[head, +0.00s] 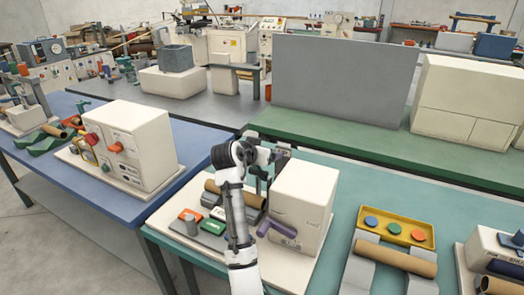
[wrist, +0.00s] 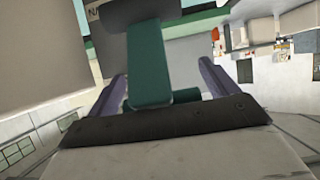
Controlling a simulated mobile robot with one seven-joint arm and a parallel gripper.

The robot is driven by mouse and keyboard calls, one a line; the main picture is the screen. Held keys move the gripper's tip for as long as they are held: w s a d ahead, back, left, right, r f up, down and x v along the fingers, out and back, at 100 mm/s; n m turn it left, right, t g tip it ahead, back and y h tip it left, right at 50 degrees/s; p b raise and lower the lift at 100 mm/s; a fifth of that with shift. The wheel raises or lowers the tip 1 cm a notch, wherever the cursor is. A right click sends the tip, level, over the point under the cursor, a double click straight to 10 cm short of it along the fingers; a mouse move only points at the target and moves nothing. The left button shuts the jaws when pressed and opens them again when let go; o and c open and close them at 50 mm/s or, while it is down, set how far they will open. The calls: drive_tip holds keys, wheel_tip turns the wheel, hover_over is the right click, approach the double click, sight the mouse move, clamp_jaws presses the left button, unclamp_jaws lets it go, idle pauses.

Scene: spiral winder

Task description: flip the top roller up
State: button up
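The spiral winder is a cream box (head: 305,195) with a base plate, on the teal table in the head view. A dark green upright part (head: 259,172) stands at its back left, partly hidden by my arm. In the wrist view a green bar (wrist: 149,60) with a short crosspiece at its lower end lies between my fingers; it may be the top roller's arm, but I cannot tell. My gripper (wrist: 163,85) has its two purple fingers spread on either side of this bar, with gaps visible. In the head view my gripper (head: 277,155) is at the winder's back left, small and partly hidden.
A brown tube (head: 235,194) lies on the winder, behind my arm. A purple lever (head: 277,230) sticks out at its front. A yellow tray (head: 395,229) and another brown tube (head: 395,258) are to the right. A blue table (head: 150,205) stands to the left.

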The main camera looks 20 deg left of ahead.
drive_tip(key=shift+f, duration=0.25)
drive_tip(key=shift+s+r+p, duration=0.15)
drive_tip(key=shift+r+p, duration=0.35)
drive_tip(key=shift+r, duration=0.1)
drive_tip(key=shift+s+r+p, duration=0.4)
drive_tip(key=shift+r+p, duration=0.05)
drive_tip(key=shift+r, duration=0.2)
drive_tip(key=shift+s+r+p, duration=0.35)
drive_tip(key=shift+r+p, duration=0.05)
drive_tip(key=shift+r, duration=0.25)
drive_tip(key=shift+s+r+p, duration=0.4)
drive_tip(key=shift+r+p, duration=0.05)
drive_tip(key=shift+r, duration=0.2)
drive_tip(key=s+r, duration=0.5)
drive_tip(key=r, duration=0.4)
drive_tip(key=shift+s+a, duration=0.15)
drive_tip(key=shift+s, duration=0.1)
drive_tip(key=b+v, duration=0.3)
drive_tip(key=v, duration=1)
drive_tip(key=shift+s, duration=0.35)
drive_tip(key=shift+r, duration=0.15)
